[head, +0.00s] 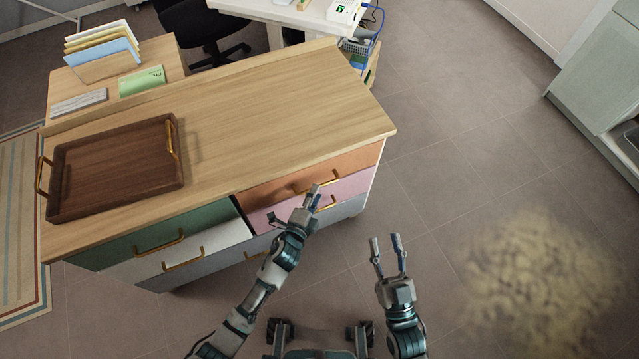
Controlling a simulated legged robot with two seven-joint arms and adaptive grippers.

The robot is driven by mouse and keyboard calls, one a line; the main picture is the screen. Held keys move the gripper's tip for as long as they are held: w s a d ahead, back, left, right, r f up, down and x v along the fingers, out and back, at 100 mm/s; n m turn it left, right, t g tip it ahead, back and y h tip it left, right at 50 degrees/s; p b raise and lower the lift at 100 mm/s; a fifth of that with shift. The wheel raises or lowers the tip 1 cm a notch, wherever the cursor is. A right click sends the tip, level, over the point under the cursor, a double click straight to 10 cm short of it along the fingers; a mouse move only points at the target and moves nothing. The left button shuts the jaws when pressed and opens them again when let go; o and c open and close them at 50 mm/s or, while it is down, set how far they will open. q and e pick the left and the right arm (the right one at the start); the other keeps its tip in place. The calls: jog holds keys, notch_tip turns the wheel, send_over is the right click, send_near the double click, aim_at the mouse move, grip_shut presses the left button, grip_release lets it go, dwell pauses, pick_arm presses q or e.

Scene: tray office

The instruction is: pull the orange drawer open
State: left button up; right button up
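The orange drawer (350,164) is the top right drawer of the wooden-topped cabinet, and its front looks flush with the cabinet. Its brass handle (329,181) shows just beyond my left gripper. My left gripper (313,196) is in front of the handle, with its fingers pointing up at it. The fingers are a little apart; I cannot tell whether they touch the handle. They partly hide the handle's left part and the pink drawer (346,187) below. My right gripper (386,245) is open and empty over the floor, to the right of the cabinet front.
A brown tray (115,168) with brass handles sits on the cabinet top (260,110). Green (140,232) and white drawers are at the left of the front. A desk and chair stand behind.

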pick_arm(q)
jog(key=shift+b+x, duration=0.45)
jog(key=shift+x, duration=1.6)
pick_arm(e)
jog(key=shift+s+d+r+t, duration=0.1)
jog(key=shift+s+r+t, duration=0.3)
jog(key=shift+r+t, duration=0.25)
jog(key=shift+s+d+r+t, duration=0.1)
jog(key=shift+s+r+t, duration=0.25)
jog(key=shift+r+t, duration=0.3)
pick_arm(q)
grip_shut()
